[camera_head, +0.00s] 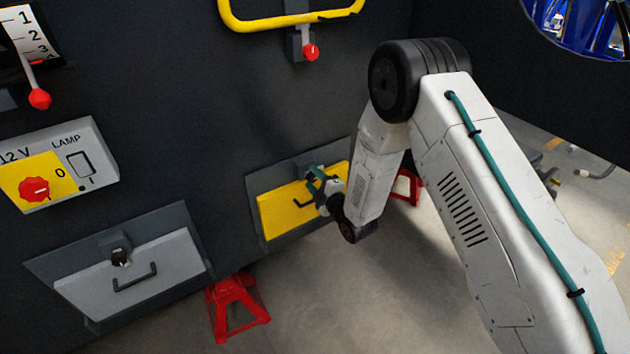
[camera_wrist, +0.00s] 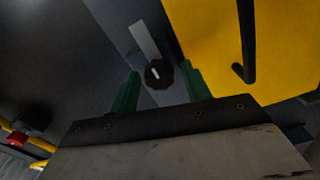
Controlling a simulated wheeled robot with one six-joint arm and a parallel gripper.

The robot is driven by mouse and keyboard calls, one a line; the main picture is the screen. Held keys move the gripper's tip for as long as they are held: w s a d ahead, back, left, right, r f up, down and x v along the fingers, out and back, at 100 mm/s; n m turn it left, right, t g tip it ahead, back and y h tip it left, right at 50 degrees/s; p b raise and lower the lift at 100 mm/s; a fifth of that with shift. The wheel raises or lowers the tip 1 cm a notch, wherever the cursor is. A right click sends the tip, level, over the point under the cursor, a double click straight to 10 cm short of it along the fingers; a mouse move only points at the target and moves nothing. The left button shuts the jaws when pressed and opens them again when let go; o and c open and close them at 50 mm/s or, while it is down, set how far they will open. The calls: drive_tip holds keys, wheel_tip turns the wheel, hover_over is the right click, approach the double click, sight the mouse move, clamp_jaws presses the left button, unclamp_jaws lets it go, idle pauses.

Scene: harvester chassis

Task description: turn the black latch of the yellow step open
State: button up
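The yellow step (camera_head: 283,212) is a yellow panel in a dark frame low on the chassis wall; it also fills the right of the wrist view (camera_wrist: 215,40). The black latch (camera_wrist: 158,73) is a round ridged knob with a white mark, on the grey frame beside the panel's edge. In the head view it is hidden behind my gripper (camera_head: 316,178). In the wrist view my gripper (camera_wrist: 158,88) has its two green fingers apart, one on each side of the latch. The right finger is close to the knob, the left one has a gap. I cannot tell whether either touches.
A black handle (camera_wrist: 245,45) stands on the yellow panel, right of the fingers. A grey drawer (camera_head: 132,276) with its own knob is at the lower left. Red jack stands (camera_head: 236,306) stand under the chassis. A yellow rail (camera_head: 290,20) with a red-knobbed lever is above.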

drive_tip(key=v, duration=0.7)
drive_tip(key=shift+s+d, duration=0.25)
drive_tip(key=shift+s, duration=0.05)
idle(0.4)
